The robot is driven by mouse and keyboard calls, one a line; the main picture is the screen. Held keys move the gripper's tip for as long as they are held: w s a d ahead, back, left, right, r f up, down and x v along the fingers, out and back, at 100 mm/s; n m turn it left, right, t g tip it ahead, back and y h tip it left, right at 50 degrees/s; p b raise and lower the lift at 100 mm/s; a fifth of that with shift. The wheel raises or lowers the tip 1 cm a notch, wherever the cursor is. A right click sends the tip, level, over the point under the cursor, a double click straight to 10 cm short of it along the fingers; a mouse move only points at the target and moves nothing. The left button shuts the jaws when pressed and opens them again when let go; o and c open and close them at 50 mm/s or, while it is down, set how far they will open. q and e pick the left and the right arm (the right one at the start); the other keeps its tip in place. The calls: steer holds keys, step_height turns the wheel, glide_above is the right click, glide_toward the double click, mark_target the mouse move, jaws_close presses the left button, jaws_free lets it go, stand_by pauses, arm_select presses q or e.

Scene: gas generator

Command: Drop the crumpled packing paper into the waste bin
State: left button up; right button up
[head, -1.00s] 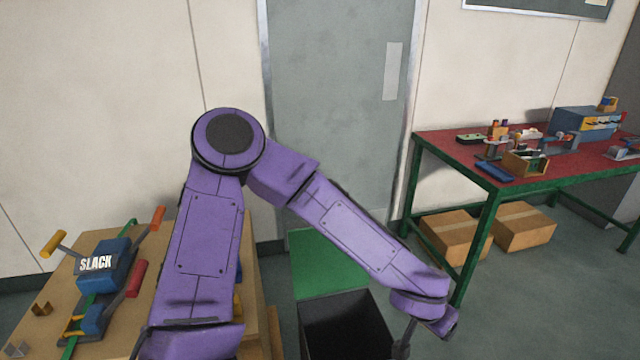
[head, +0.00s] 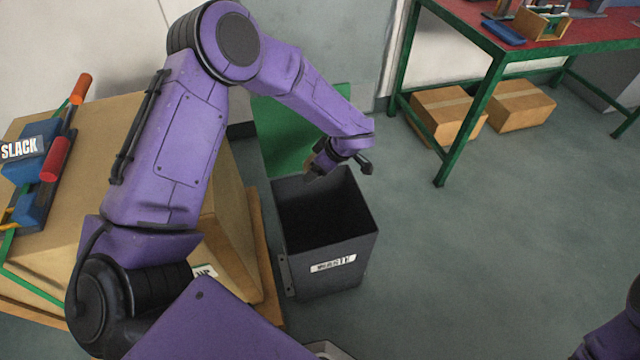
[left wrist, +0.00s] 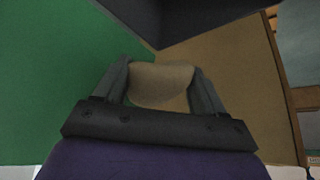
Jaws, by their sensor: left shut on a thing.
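The dark waste bin (head: 325,262) stands open on the floor with a label on its front. Its green lid (head: 270,135) is raised at the back; in the left wrist view green fills the left side. My left gripper (head: 318,165) is over the bin's back rim, pointing down to the left. In the left wrist view my left gripper (left wrist: 162,78) is shut on a rounded tan thing, the crumpled packing paper (left wrist: 162,84). In the head view the paper (head: 309,160) is mostly hidden by the gripper. My right gripper is out of view.
A big cardboard box (head: 235,235) stands left of the bin, with a strapping tool (head: 40,160) labelled SLACK on top. A red-topped green bench (head: 460,32) stands back right, with two cartons (head: 448,112) below. The floor right of the bin is clear.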

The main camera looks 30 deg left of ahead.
arm_select(q)
steer(key=f+n+g, duration=0.1)
steer(key=f+n, duration=0.1)
steer(key=f+n+b, duration=0.1)
steer(key=f+n, duration=0.1)
steer(key=shift+w+f+g+b, duration=0.2)
steer(key=shift+g+b, duration=0.1)
steer(key=shift+g, duration=0.1)
step_height(320, 180, down, 6)
steer(key=n+b, duration=0.1)
steer(key=b, duration=0.4)
steer(key=shift+f+g+h, duration=0.15)
steer(key=shift+g+h, duration=0.15)
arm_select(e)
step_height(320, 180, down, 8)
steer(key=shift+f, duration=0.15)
arm_select(q)
steer(key=o, duration=1.1)
steer(key=shift+d, duration=0.1)
steer(key=v, duration=1)
steer(key=shift+r+p, duration=0.3)
steer(key=shift+p, duration=0.05)
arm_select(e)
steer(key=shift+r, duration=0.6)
arm_select(q)
steer(key=shift+d, duration=0.1)
